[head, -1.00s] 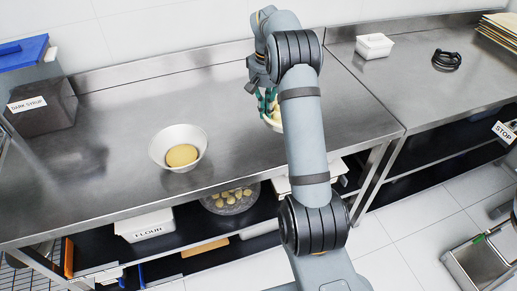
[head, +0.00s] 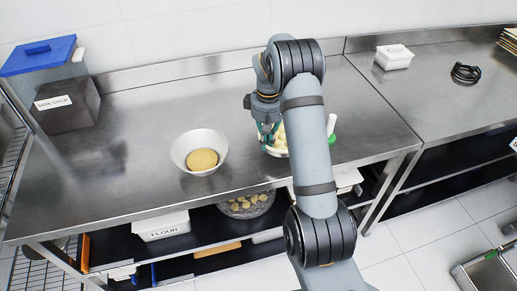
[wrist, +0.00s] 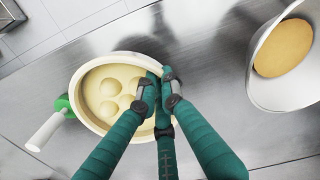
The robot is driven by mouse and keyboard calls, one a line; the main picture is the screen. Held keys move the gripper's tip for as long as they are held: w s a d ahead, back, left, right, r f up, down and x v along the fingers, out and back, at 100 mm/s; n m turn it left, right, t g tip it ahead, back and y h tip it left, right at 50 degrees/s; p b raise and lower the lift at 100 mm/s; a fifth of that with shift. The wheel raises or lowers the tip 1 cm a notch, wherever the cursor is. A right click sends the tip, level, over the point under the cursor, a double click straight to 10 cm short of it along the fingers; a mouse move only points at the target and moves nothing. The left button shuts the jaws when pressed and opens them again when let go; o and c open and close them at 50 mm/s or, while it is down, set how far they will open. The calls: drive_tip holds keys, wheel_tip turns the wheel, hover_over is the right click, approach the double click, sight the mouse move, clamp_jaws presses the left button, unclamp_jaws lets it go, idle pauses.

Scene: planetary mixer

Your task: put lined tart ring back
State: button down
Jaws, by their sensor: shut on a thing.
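The lined tart ring is a round, pale-rimmed piece with a cream lining and several round lumps inside. In the wrist view the ring (wrist: 92,118) is left of centre, its right rim between my green fingers. In the head view the ring (head: 279,151) is largely hidden behind my arm, near the counter's front edge. My gripper (head: 267,137) is shut on its rim; it also shows in the wrist view (wrist: 163,88). I cannot tell whether the ring touches the counter.
A metal bowl (head: 184,152) with yellow dough stands left of my gripper. A tool with a white handle (wrist: 45,132) and green part is beside the ring. Bare counter lies between bin and bowl.

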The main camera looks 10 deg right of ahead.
sight(258, 160)
drive_tip(key=a+f, duration=0.1)
drive_tip(key=w+a, duration=0.1)
drive_tip(key=shift+a+f+p, duration=0.35)
drive_tip(key=shift+a+p, duration=0.05)
wheel_tip(258, 160, down, 4)
drive_tip(key=shift+r+p, duration=0.15)
drive_tip(key=shift+p, duration=0.65)
drive_tip(key=shift+a+f, duration=0.1)
drive_tip(key=shift+f, duration=0.15)
drive_tip(key=shift+f, duration=0.2)
drive_tip(key=c, duration=1.9)
unclamp_jaws()
drive_tip(key=shift+r, duration=0.1)
wheel_tip(258, 160, up, 12)
drive_tip(key=b, duration=0.3)
drive_tip(key=shift+r, duration=0.15)
